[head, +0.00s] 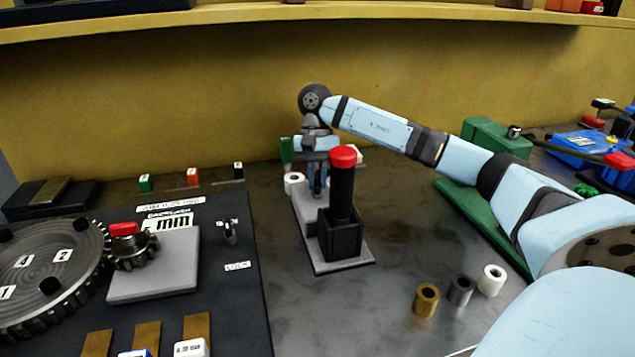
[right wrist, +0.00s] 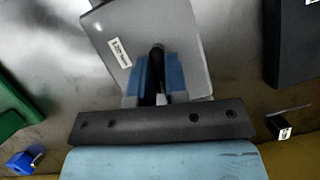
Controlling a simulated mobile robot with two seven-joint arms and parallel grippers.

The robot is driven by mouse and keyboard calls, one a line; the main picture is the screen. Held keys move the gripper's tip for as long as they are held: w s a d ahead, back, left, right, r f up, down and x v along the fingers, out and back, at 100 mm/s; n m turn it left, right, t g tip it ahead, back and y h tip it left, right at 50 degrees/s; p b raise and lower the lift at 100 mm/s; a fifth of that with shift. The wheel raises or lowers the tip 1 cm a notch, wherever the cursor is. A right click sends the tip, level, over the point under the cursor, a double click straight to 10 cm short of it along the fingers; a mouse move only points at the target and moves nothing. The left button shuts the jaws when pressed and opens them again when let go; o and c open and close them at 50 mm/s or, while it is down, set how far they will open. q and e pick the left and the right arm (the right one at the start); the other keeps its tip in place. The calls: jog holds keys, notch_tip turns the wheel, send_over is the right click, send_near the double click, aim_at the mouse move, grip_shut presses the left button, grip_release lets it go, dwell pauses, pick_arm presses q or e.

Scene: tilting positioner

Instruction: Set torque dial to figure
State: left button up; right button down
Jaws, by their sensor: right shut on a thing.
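My right gripper (head: 317,188) reaches down over the far part of a grey base plate (head: 352,262), behind a black post with a red cap (head: 342,185) standing in a black block (head: 340,236). In the right wrist view, its blue fingers (right wrist: 160,78) are shut on a slim dark piece (right wrist: 157,60) over the labelled grey plate (right wrist: 185,30). The post partly hides the fingers in the head view. No dial face or figure on the held piece is readable. My left gripper is not in view.
At left, a dark panel carries a large numbered gear (head: 50,275), a small gear (head: 135,252) and a toggle (head: 230,232). Brass (head: 427,300), grey (head: 460,291) and white (head: 492,280) sleeves stand front right. Green blocks are behind my right arm.

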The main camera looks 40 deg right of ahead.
jog(key=shift+n+h, duration=0.4)
jog(key=shift+n, duration=0.7)
jog(key=c, duration=1.1)
grip_release()
jog(key=shift+c, duration=0.2)
jog(key=p+v, duration=0.4)
jog(key=v, duration=0.8)
jog(key=shift+w+p, duration=0.25)
jog(key=shift+p, duration=0.1)
jog(key=shift+a+f, duration=0.1)
